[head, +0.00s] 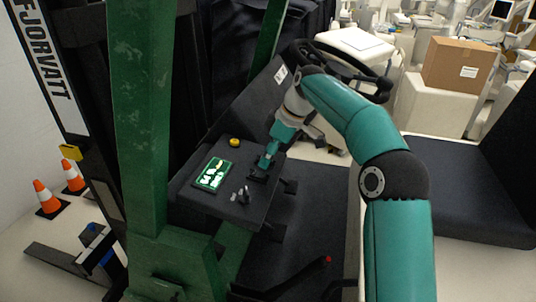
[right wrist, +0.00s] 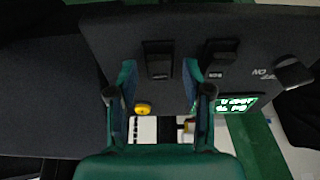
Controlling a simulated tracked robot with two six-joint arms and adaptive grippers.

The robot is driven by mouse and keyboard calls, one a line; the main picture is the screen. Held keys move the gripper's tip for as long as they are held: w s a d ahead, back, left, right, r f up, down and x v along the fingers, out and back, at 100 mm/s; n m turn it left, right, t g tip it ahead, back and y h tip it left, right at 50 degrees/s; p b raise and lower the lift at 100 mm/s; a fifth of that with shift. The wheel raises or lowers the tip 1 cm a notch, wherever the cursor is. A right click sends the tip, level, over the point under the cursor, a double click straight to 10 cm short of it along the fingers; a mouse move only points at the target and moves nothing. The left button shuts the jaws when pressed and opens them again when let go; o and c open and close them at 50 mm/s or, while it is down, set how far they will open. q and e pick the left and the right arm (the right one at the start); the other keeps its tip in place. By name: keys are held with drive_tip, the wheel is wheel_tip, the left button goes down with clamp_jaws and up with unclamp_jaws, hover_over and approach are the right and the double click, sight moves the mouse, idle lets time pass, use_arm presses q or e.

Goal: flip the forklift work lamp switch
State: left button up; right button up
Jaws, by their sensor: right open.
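The forklift's dark dash panel (head: 225,205) carries the switches. My right gripper (head: 262,170) is over the panel's right part in the head view, and it hides part of the panel there. In the right wrist view my right gripper (right wrist: 159,72) is open and empty, one finger on each side of a black rocker switch (right wrist: 158,62). A second black switch (right wrist: 221,58) is just right of the right finger, with a small label too small to read. I cannot tell which is the work lamp switch, or whether the fingers touch the panel. My left gripper is not in view.
A lit green display (head: 213,174), a yellow knob (head: 235,142) and a dark lever or key (head: 244,196) are on the panel. A steering wheel (head: 345,70) stands behind my right arm. A green post (head: 145,110) rises at the left. Orange cones (head: 48,196) stand far left.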

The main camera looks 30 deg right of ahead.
drive_tip(key=v, duration=0.7)
drive_tip(key=shift+s, duration=0.1)
idle(0.5)
